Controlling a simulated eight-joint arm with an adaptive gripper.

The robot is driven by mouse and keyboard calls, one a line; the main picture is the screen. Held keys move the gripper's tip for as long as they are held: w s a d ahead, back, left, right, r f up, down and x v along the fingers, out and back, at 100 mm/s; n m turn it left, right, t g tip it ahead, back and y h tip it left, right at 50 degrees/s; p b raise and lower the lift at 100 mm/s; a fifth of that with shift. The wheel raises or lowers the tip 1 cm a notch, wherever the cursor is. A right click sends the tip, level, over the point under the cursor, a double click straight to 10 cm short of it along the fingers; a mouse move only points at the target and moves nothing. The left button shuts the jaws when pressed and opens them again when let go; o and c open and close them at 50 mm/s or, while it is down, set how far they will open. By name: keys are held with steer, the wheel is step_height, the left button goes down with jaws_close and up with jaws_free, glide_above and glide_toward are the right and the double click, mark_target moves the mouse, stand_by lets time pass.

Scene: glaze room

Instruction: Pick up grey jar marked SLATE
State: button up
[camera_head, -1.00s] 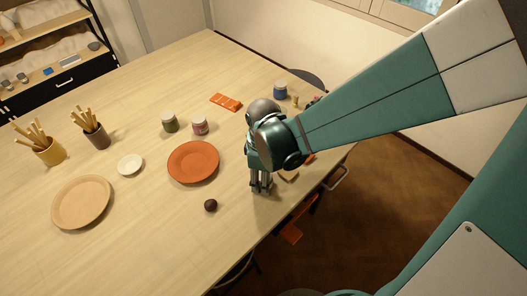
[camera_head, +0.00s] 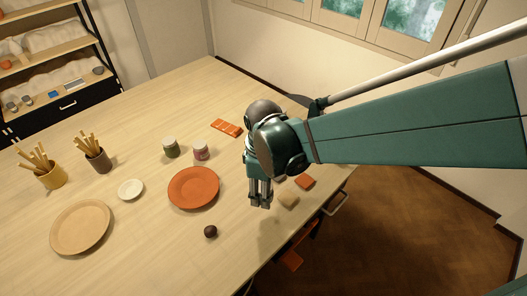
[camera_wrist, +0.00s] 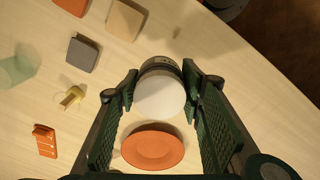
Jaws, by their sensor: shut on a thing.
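My gripper (camera_head: 259,202) is over the right part of the table, pointing down. In the wrist view its two green fingers (camera_wrist: 160,95) are shut on a jar (camera_wrist: 160,98) with a pale round lid and a dark grey body. Some marking shows on the jar's side, but I cannot read it. In the head view the jar is mostly hidden by my fingers, and I cannot tell its height above the table.
An orange plate (camera_head: 193,187) lies left of my gripper, with a dark ball (camera_head: 210,231) below it. A green jar (camera_head: 171,149) and a pinkish jar (camera_head: 201,151) stand behind the plate. Tan (camera_head: 288,199) and orange (camera_head: 305,183) tiles lie right of my gripper, near the table edge.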

steer(key=shift+r, duration=0.9)
